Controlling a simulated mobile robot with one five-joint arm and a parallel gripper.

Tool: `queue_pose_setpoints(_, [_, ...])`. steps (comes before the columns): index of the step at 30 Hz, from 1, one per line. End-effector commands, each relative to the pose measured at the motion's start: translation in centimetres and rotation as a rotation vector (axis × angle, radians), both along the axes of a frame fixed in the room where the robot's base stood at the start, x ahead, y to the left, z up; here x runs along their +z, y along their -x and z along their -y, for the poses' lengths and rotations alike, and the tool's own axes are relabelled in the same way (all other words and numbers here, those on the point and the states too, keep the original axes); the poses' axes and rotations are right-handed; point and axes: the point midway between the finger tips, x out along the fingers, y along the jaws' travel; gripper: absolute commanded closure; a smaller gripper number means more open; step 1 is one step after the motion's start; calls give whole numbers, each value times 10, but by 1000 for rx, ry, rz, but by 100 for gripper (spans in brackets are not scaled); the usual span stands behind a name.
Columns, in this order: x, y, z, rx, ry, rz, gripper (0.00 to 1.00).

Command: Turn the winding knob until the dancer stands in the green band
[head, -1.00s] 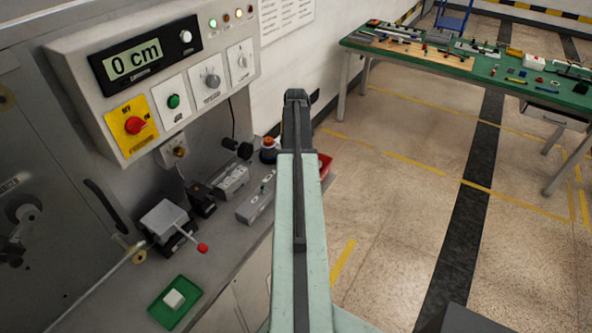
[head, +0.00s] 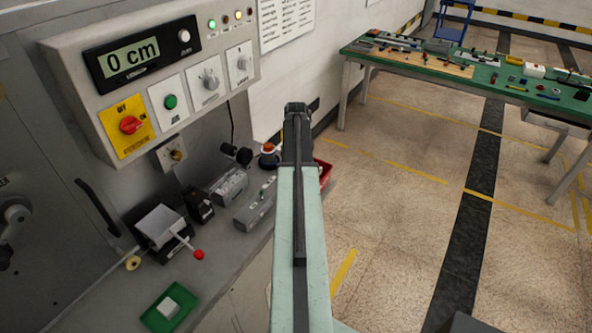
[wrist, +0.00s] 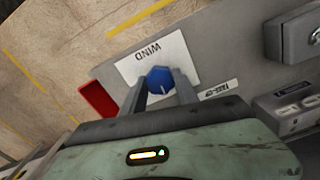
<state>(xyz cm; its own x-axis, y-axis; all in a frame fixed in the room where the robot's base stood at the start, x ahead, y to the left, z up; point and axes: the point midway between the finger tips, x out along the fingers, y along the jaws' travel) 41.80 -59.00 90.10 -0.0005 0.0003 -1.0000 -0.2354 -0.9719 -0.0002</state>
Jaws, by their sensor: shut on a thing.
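The blue winding knob (wrist: 159,76) sits on a white plate marked WIND (wrist: 136,61) in the wrist view. My gripper (wrist: 160,85) has its two grey fingers on either side of the knob and is shut on it. In the head view my arm (head: 299,210) reaches forward, and its far end hides the knob. I cannot make out a dancer or a green band in either view.
A grey control panel with a display (head: 132,58) reading 0 cm stands at the left. The bench below holds a green tray (head: 150,318) and a red-tipped lever (head: 198,254). A green-topped table (head: 395,62) stands at the back right. The floor between is clear.

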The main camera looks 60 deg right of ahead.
Motion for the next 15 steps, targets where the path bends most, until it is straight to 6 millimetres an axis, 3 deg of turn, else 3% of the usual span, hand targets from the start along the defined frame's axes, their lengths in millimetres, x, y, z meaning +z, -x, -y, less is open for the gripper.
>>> queue_pose_setpoints(15, [0, 0, 0, -387, -1, 0, 100])
